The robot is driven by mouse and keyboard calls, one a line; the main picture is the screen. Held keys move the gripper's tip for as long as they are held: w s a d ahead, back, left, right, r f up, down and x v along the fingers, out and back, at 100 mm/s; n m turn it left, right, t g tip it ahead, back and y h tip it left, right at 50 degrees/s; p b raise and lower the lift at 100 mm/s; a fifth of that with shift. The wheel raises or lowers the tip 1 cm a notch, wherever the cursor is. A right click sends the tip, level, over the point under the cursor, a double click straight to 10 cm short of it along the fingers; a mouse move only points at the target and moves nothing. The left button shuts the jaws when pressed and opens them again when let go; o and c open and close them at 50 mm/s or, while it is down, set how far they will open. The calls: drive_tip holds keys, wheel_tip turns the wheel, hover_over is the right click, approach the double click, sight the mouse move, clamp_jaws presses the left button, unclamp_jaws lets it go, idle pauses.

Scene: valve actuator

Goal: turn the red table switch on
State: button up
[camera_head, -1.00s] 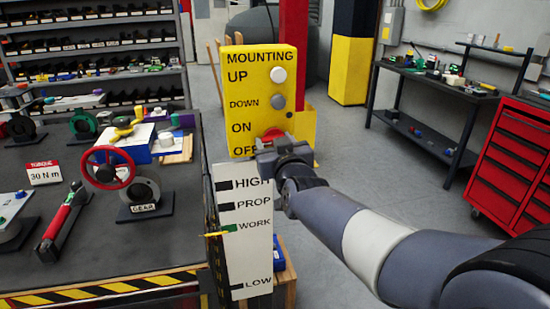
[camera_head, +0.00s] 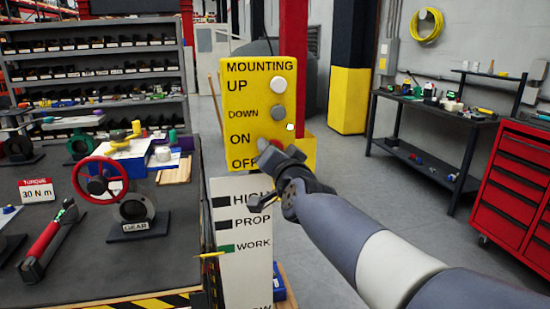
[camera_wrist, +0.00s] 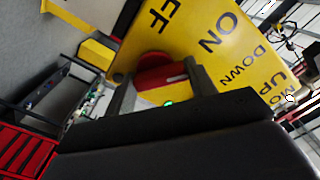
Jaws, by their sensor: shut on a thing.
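The yellow panel (camera_head: 235,105) carries the words MOUNTING, UP, DOWN, ON and OFF. Its red switch (camera_head: 277,146) is mostly hidden by my gripper (camera_head: 271,156) beside ON and OFF. In the wrist view the red switch (camera_wrist: 150,66) sits between my two dark fingers (camera_wrist: 158,82), which are shut on it. A pale mark shows on the switch's face. A small lamp (camera_head: 290,127) glows on the panel above the switch, and a green glow shows beside the switch in the wrist view.
A white button (camera_head: 277,84) and a grey button (camera_head: 278,113) are above the switch. A white height board (camera_head: 240,262) stands below. The workbench (camera_head: 110,270) with a red handwheel (camera_head: 100,160) is left. Open floor lies right, before a red cabinet (camera_head: 510,165).

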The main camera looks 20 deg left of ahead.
idle(0.4)
drive_tip(key=o, duration=1)
drive_tip(key=v, duration=1)
drive_tip(key=shift+s+d, duration=0.2)
drive_tip(key=shift+s, duration=0.15)
drive_tip(key=x, duration=1.1)
